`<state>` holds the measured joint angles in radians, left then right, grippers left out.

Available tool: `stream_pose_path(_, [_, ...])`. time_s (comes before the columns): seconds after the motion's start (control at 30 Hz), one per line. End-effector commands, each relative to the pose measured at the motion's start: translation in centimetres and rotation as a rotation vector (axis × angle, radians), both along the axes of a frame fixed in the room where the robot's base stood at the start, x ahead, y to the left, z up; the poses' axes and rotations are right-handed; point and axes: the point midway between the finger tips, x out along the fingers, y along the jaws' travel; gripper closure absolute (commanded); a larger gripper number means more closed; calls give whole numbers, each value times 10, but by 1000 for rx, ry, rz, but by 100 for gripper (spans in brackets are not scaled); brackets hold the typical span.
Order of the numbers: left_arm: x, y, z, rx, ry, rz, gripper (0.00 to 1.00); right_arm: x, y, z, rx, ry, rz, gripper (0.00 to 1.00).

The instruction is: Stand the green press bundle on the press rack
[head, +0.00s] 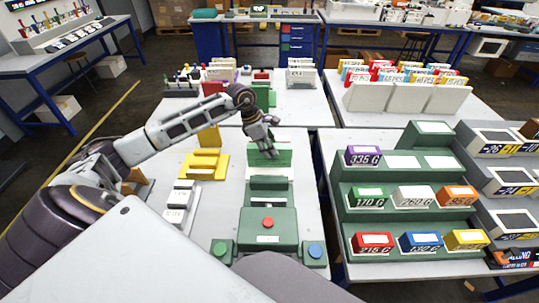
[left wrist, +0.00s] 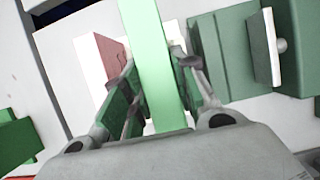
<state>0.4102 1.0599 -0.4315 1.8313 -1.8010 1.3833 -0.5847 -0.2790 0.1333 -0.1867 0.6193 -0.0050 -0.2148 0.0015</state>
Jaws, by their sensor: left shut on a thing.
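My left gripper (head: 264,138) is shut on the green press bundle (head: 270,158), a flat green slab standing on edge over the near table. In the left wrist view the bundle (left wrist: 158,65) runs as a pale green strip between the two fingers (left wrist: 155,95). White surface shows below and beside it; I cannot tell whether the bundle touches it. A green press with red, green and blue buttons (head: 268,222) stands just in front of the bundle. I cannot clearly pick out the press rack. My right gripper is not in view.
Yellow blocks (head: 205,162) and white labelled blocks (head: 180,195) stand left of the press. Upright card racks (head: 300,74) stand on the table behind. A green stepped stand (head: 408,215) with coloured weight blocks is on the right table. Bare tabletop shows left of the press.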

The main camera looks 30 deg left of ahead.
Motion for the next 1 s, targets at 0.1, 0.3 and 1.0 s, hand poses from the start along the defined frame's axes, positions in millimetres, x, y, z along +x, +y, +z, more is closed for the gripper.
stream_pose_path(0.1, [-1, 0, -9, 0, 2, 0, 100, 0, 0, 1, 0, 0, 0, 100])
stream_pose_path(0.3, [-1, 0, -30, -1, 2, 0, 100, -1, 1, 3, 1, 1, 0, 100])
stream_pose_path(1.0, [0, 0, -39, 0, 1, 0, 60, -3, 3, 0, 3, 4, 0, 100])
